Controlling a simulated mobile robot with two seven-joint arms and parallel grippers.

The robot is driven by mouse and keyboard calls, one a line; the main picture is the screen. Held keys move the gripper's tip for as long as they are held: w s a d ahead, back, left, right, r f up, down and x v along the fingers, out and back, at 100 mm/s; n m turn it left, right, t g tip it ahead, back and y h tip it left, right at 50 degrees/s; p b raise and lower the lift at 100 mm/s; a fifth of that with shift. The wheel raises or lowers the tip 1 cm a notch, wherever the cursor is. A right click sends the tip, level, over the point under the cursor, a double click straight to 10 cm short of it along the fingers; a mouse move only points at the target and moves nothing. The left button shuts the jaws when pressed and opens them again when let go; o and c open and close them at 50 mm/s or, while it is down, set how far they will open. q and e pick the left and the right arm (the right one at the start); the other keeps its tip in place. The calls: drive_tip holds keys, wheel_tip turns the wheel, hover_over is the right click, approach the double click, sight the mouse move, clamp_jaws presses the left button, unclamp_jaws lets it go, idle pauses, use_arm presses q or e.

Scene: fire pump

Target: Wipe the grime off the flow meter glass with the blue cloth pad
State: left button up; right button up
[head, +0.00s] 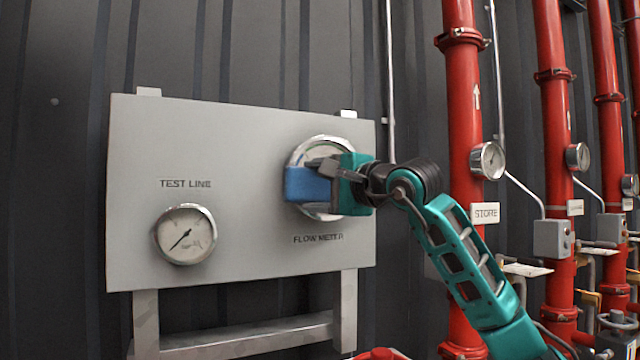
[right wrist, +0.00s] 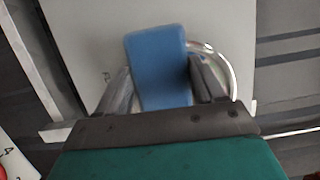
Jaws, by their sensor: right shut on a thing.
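The flow meter (head: 324,150) is a round gauge with a metal rim at the upper right of a grey panel, above the label FLOW METER. My right gripper (head: 322,182) is in front of it, shut on the blue cloth pad (head: 305,185). The pad covers the lower left of the meter; I cannot tell whether it touches the glass. In the right wrist view the pad (right wrist: 157,65) stands between the fingers, with part of the meter's rim (right wrist: 228,68) to its right. Most of the glass is hidden, so any grime cannot be made out. My left gripper is not in view.
A test line gauge (head: 186,234) sits lower left on the grey panel (head: 240,240), which stands on a metal frame (head: 245,338). Red pipes (head: 463,100) with gauges and a STORE sign (head: 486,213) stand to the right. The panel's middle is clear.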

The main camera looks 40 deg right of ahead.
drive_tip(key=shift+w, duration=0.1)
idle(0.4)
drive_tip(key=shift+w+d+p, duration=0.3)
drive_tip(key=shift+w+p, duration=0.3)
drive_tip(key=shift+w, duration=0.2)
